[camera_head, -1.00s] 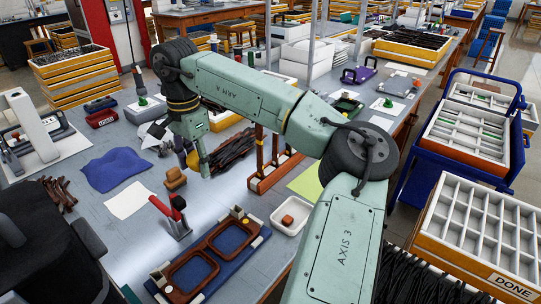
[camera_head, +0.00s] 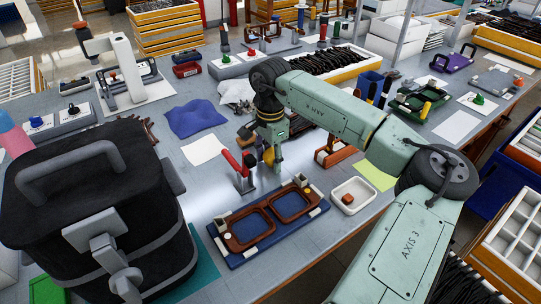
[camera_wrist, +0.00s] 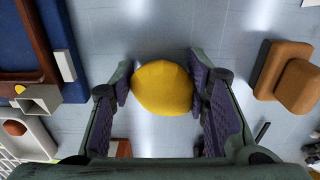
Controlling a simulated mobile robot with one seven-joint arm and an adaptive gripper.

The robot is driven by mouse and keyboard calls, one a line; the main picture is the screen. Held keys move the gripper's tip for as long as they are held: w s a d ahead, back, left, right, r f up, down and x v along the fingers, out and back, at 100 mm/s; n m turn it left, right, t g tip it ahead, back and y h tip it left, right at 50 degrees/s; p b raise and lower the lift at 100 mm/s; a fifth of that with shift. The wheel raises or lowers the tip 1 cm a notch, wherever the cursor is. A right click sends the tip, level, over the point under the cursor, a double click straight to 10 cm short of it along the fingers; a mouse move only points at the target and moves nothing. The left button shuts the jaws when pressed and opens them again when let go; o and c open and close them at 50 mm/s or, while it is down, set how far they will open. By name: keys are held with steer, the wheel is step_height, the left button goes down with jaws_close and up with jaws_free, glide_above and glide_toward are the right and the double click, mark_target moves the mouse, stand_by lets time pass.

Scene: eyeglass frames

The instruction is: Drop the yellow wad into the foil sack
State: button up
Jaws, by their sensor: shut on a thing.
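The yellow wad (camera_wrist: 162,88) is rounded and sits between the two purple-padded fingers of my gripper (camera_wrist: 161,92) in the wrist view. My gripper is shut on it, with grey tabletop below. In the head view my gripper (camera_head: 272,160) hangs over the bench, just right of a red-handled clamp, with a bit of the yellow wad (camera_head: 268,155) showing. A pale, crumpled, silvery thing (camera_head: 236,92) lies farther back on the bench, left of my arm. It may be the foil sack; its opening cannot be made out.
A blue fixture with brown eyeglass frames (camera_head: 248,228) lies in front of the red-handled clamp (camera_head: 240,165). A white tray (camera_head: 368,188) stands to the right. A large black container (camera_head: 95,190) fills the left front. A blue cloth (camera_head: 194,118) and white paper (camera_head: 204,149) lie behind.

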steer(key=shift+f, duration=0.15)
steer(key=o, duration=0.9)
steer(key=shift+r, duration=0.2)
